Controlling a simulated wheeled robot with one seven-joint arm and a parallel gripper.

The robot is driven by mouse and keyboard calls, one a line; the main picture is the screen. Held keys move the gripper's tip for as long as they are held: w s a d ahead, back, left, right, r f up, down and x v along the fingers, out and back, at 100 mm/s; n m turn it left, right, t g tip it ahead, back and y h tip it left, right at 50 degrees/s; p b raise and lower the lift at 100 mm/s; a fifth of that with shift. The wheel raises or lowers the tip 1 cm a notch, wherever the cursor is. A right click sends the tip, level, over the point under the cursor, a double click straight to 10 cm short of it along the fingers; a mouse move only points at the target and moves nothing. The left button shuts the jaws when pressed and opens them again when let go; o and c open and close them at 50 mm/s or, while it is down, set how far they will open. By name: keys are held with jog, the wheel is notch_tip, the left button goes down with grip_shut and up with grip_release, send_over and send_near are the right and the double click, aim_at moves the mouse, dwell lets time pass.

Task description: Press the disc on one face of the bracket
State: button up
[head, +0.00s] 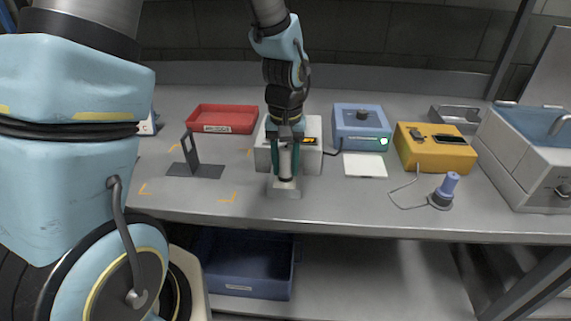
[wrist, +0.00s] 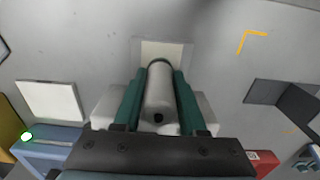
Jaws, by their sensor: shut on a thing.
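The dark grey bracket (head: 206,171) stands on the bench left of my gripper, with a flat base and an upright plate with an opening. Part of it shows at the right of the wrist view (wrist: 285,100). I cannot make out a disc on its faces. My gripper (head: 286,172) points down, its teal fingers shut on a pale grey cylinder (wrist: 159,95). The cylinder's lower end is at a small light grey block (head: 285,191) near the bench's front edge; I cannot tell whether it rests in it. The block's top also shows in the wrist view (wrist: 165,48).
A grey box (head: 309,158) with an orange display stands just behind my gripper. A red tray (head: 222,119) is behind the bracket. To the right are a blue box (head: 362,125), a white pad (head: 365,166), a yellow box (head: 433,158) and a blue-handled tool (head: 446,188). Orange corner marks surround the bracket.

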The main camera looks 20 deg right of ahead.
aim_at(286, 148)
jog(key=shift+r, duration=0.15)
jog(key=shift+r+p, duration=2.95)
jog(key=shift+r, duration=0.5)
jog(key=shift+f, duration=0.1)
